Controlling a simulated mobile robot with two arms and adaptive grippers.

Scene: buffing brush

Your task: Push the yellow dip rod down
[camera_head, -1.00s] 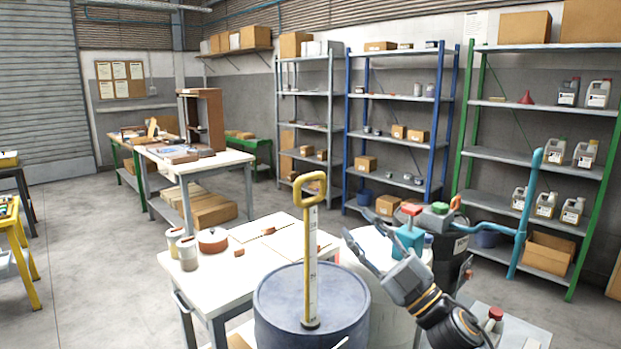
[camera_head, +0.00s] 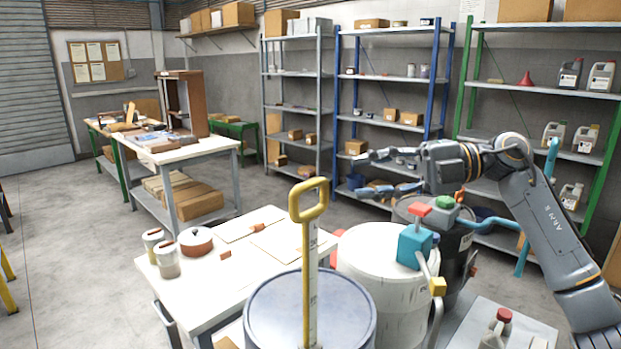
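The yellow dip rod (camera_head: 306,262) stands upright from the top of a blue-grey drum (camera_head: 268,316) at the bottom middle. It has a loop handle at its top and a pale marked strip along its side. A long length of the rod shows above the drum lid. My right gripper (camera_head: 358,173) is to the right of the handle, slightly higher in the picture and apart from it. Its fingers point left, spread apart, with nothing between them. My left gripper is not in view.
A white drum (camera_head: 382,262) with a teal pump (camera_head: 414,246) stands right of the blue-grey drum, with a dark drum (camera_head: 455,245) behind. A white table (camera_head: 205,290) at left holds tins and a red-brown pot (camera_head: 196,241). Shelves (camera_head: 390,125) line the back wall.

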